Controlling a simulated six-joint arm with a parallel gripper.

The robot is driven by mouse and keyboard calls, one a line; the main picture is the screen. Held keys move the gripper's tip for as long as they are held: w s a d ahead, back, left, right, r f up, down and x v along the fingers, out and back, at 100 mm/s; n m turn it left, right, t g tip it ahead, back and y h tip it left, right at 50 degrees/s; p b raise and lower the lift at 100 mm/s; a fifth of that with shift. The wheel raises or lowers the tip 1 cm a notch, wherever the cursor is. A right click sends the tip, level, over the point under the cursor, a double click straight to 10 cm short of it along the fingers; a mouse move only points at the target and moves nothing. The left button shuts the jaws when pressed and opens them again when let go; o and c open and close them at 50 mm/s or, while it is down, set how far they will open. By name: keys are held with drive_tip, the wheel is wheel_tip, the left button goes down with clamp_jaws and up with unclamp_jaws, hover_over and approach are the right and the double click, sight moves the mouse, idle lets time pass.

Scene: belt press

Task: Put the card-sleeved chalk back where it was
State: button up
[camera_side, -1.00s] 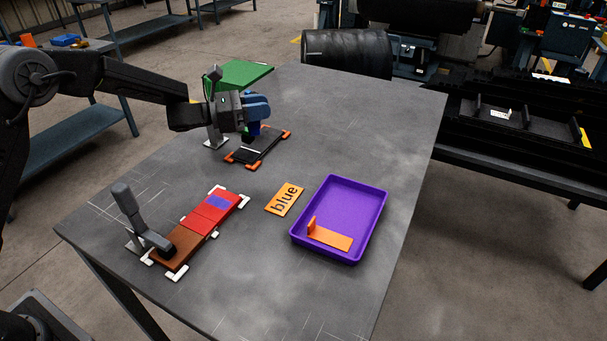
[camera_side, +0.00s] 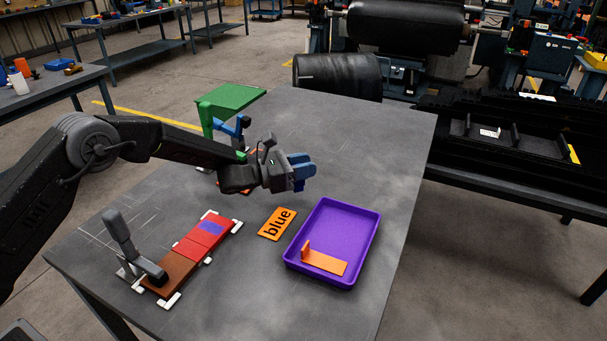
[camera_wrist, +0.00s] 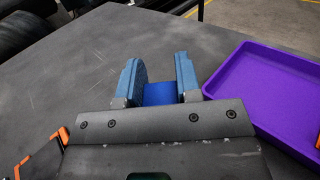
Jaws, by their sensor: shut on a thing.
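My gripper (camera_side: 300,172) is shut on a dark blue block (camera_side: 299,185), held above the table to the upper left of the purple tray. In the wrist view the blue block (camera_wrist: 158,94) sits between the two blue-grey fingers (camera_wrist: 158,72). I cannot make out anything that is clearly a card-sleeved chalk. The purple tray (camera_side: 373,222) holds an orange L-shaped piece (camera_side: 325,262).
A grey-handled clamp (camera_side: 130,245) stands by a red and brown strip (camera_side: 200,245) with white corner pieces. A green platform (camera_side: 230,97) and a blue-handled clamp (camera_side: 232,128) stand behind my arm, which partly hides an orange-cornered fixture. The table's far right is clear.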

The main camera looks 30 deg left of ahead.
drive_tip(key=shift+f, duration=1.25)
drive_tip(key=shift+f, duration=0.15)
drive_tip(key=o, duration=0.9)
drive_tip(key=shift+s+a, duration=0.1)
drive_tip(key=shift+a, duration=0.1)
drive_tip(key=v, duration=1.1)
drive_tip(key=shift+s+a, duration=0.2)
drive_tip(key=shift+s, duration=0.05)
